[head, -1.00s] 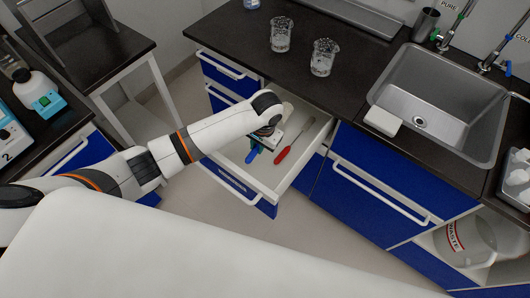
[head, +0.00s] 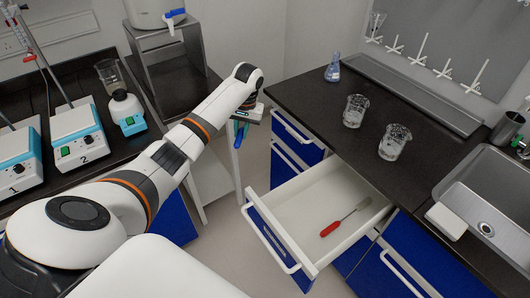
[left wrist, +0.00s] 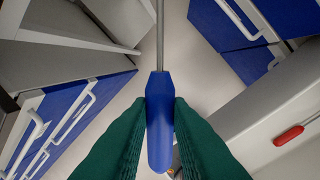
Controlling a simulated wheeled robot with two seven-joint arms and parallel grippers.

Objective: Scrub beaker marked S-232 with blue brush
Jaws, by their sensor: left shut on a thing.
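My left gripper (head: 241,128) is shut on the blue brush (left wrist: 158,125), left of the open drawer and above the floor. In the left wrist view its green fingers clasp the blue handle, and a thin metal shaft runs up out of the picture. The bristle end is not seen. Two glass beakers with speckled walls stand upright on the dark counter: a left beaker (head: 354,111) and a right beaker (head: 394,143). Their markings are too small to read, so I cannot tell which is S-232. My right gripper is not in view.
The open drawer (head: 283,197) holds a red-handled tool (head: 329,230). A blue flask (head: 333,68) stands at the counter's back edge, and a sink (head: 490,195) lies at right with a white block (head: 446,221) on its rim. Hotplates (head: 78,135) stand at left.

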